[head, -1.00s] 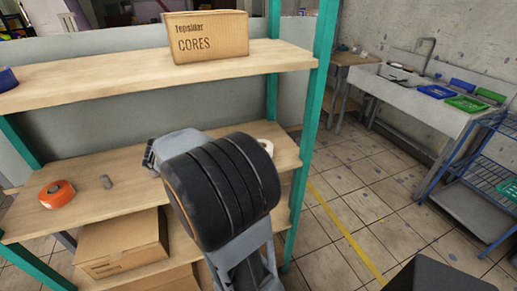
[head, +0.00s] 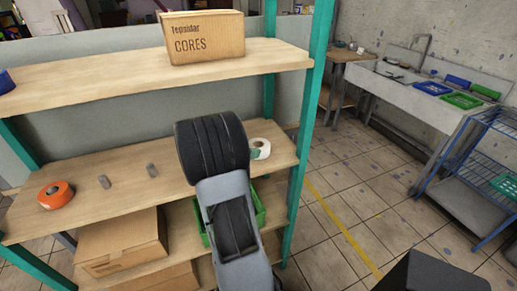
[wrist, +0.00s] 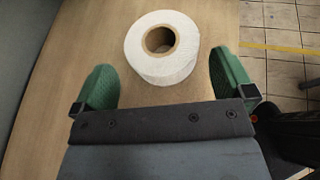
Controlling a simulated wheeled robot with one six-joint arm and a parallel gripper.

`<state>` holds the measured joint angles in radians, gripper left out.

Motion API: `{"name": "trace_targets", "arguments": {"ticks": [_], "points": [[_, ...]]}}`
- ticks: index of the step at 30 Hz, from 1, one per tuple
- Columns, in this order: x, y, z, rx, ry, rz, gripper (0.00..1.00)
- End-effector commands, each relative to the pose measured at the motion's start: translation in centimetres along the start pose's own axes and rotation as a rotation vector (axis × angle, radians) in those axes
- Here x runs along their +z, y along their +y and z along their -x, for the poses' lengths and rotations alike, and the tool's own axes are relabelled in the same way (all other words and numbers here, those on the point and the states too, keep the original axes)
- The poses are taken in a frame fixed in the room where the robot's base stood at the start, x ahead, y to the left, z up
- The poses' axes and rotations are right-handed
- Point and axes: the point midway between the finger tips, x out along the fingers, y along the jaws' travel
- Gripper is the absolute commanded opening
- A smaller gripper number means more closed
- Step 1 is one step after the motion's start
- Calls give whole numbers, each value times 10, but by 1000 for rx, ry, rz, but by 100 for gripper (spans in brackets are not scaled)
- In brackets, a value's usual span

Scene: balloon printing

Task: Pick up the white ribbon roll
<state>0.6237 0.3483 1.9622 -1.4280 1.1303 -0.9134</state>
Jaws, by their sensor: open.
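The white ribbon roll (wrist: 165,67) lies flat on the wooden shelf, with its brown core hole facing up in the wrist view. In the head view the white roll (head: 259,148) shows only partly, behind my arm. My gripper (wrist: 160,88) is open, with green fingers spread wide on either side of the roll's near part. The roll is between the fingers, a little forward of the palm, and no finger appears to touch it. In the head view a green fingertip shows beside the roll, and the rest of the gripper is hidden by my arm.
A cardboard box marked CORES (head: 203,38) sits on the shelf above. A teal post (head: 304,130) stands right of the roll. A green bin (head: 258,208) is below.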

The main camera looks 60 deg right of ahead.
Motion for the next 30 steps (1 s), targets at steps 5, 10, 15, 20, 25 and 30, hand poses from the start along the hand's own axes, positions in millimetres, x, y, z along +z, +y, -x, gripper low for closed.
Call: {"name": "trace_targets", "arguments": {"ticks": [5, 10, 15, 20, 25, 30], "points": [[1, -2, -24, -4, 1, 1, 100], [0, -1, -43, -2, 0, 0, 100], [0, -1, -49, -2, 0, 0, 100], [0, -1, -49, -1, 0, -1, 100], [0, -1, -49, -1, 0, -1, 86], [0, -1, -49, -1, 0, -1, 69]]}}
